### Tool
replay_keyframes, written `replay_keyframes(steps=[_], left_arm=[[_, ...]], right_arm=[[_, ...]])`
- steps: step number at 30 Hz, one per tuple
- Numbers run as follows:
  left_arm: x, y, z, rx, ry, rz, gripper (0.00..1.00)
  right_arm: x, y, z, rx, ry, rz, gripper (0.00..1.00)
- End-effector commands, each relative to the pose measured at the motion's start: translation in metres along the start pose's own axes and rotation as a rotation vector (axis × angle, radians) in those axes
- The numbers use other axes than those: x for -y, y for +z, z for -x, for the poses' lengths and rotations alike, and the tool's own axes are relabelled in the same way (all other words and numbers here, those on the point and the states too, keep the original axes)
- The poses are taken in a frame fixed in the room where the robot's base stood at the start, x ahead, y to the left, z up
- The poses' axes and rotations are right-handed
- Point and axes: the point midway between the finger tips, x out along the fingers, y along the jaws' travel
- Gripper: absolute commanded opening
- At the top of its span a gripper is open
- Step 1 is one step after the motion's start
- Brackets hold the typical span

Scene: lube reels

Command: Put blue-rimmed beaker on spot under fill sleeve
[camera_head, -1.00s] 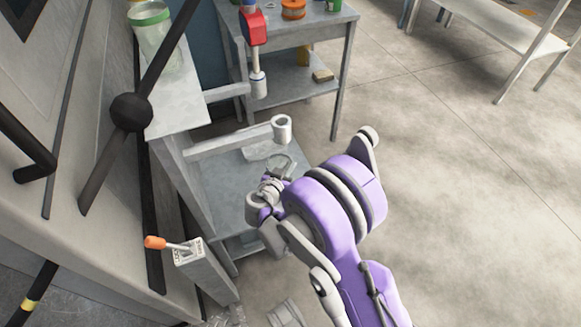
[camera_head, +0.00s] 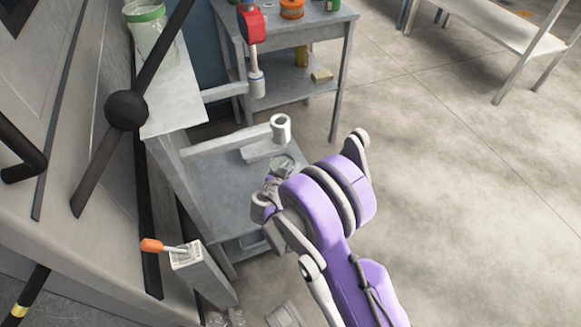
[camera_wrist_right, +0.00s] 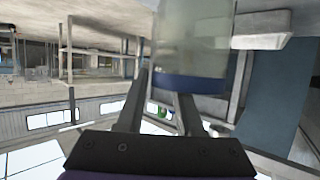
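The clear blue-rimmed beaker (camera_wrist_right: 195,45) fills the upper middle of the right wrist view, its blue rim (camera_wrist_right: 190,82) lowest in that inverted picture. In the head view the beaker (camera_head: 284,165) is small and partly hidden by my right gripper (camera_head: 272,188). The right gripper (camera_wrist_right: 160,98) appears shut on the beaker near its rim; the exact contact is unclear. The fill sleeve (camera_head: 281,128) is a pale ring at the end of a grey arm. A pale plate (camera_head: 258,154) lies below it, beside the beaker. My left gripper is not in view.
The grey sleeve arm (camera_head: 225,142) extends over the low grey bench (camera_head: 215,190). A green-rimmed jar (camera_head: 150,35) stands on the upper ledge. An orange-handled lever (camera_head: 152,245) is at lower left. Another table (camera_head: 285,35) holds an orange container (camera_head: 291,9). Open floor lies right.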

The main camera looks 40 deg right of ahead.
Motion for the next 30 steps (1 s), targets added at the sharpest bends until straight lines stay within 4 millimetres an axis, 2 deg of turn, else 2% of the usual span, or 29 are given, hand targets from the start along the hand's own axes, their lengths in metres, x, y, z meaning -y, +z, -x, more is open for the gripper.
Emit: replay_keyframes(steps=[1, 2, 14, 17, 24, 30], left_arm=[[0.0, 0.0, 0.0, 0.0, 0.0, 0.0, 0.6], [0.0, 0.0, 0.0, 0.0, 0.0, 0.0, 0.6], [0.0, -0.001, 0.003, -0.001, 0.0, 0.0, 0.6], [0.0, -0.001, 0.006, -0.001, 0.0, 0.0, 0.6], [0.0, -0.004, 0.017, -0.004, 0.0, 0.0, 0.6], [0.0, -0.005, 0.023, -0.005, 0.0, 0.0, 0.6]], right_arm=[[0.0, 0.0, 0.0, 0.0, 0.0, 0.0, 0.46], [0.0, 0.0, 0.0, 0.0, 0.0, 0.0, 0.51], [0.001, -0.002, 0.006, 0.0, -0.002, 0.001, 0.51], [0.001, -0.002, 0.021, 0.001, -0.003, 0.001, 0.51], [0.001, -0.003, 0.074, 0.0, -0.005, 0.002, 0.51], [0.001, -0.002, 0.107, 0.001, -0.004, 0.001, 0.51]])
